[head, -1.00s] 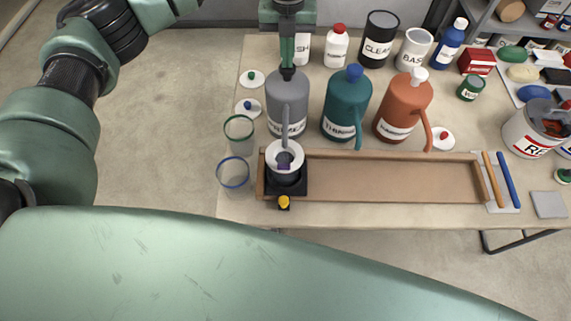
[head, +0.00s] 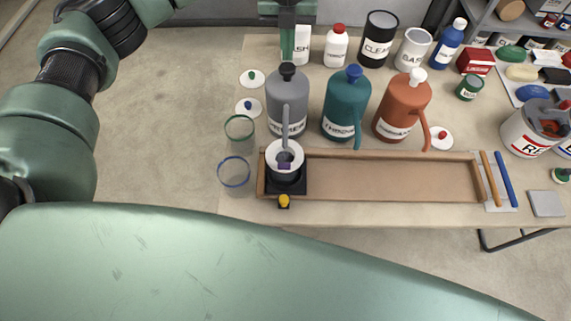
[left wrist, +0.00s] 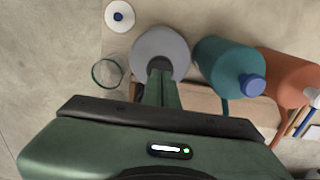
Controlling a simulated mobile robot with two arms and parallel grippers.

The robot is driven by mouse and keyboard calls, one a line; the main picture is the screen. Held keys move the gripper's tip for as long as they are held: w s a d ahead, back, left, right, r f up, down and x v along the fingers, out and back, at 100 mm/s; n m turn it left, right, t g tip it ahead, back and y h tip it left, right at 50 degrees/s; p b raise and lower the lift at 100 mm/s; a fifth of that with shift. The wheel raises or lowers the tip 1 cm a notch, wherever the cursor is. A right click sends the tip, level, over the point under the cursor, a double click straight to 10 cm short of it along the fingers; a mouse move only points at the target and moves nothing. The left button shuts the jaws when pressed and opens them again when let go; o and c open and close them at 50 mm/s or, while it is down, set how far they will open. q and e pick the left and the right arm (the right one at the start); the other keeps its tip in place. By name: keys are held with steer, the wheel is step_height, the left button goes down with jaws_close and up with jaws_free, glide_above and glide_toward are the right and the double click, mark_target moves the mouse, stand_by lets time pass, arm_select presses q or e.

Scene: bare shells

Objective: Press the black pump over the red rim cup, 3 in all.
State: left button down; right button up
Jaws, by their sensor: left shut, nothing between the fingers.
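The black pump (head: 287,70) tops the grey bottle (head: 287,98), and its grey spout points toward the front. A cup with a broad pale rim (head: 271,155) stands under the spout on a black stand (head: 297,188); I see no red on its rim. Something purple shows inside it. My left gripper (head: 287,60) is shut and empty, pointing down just above or at the pump; I cannot tell if they touch. In the left wrist view its fingers (left wrist: 161,78) overlap the black pump (left wrist: 160,63). My right gripper is not in view.
A teal bottle (head: 347,103) and an orange bottle (head: 403,106) stand right of the grey one. A green-rimmed cup (head: 239,128) and a blue-rimmed cup (head: 233,172) stand at left. The wooden tray (head: 390,180) is empty right of the stand. Cans and bottles stand behind.

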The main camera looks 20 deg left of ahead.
arm_select(q)
step_height(320, 180, up, 5)
steer(key=shift+r+p, duration=0.1)
steer(key=shift+p, duration=1.05)
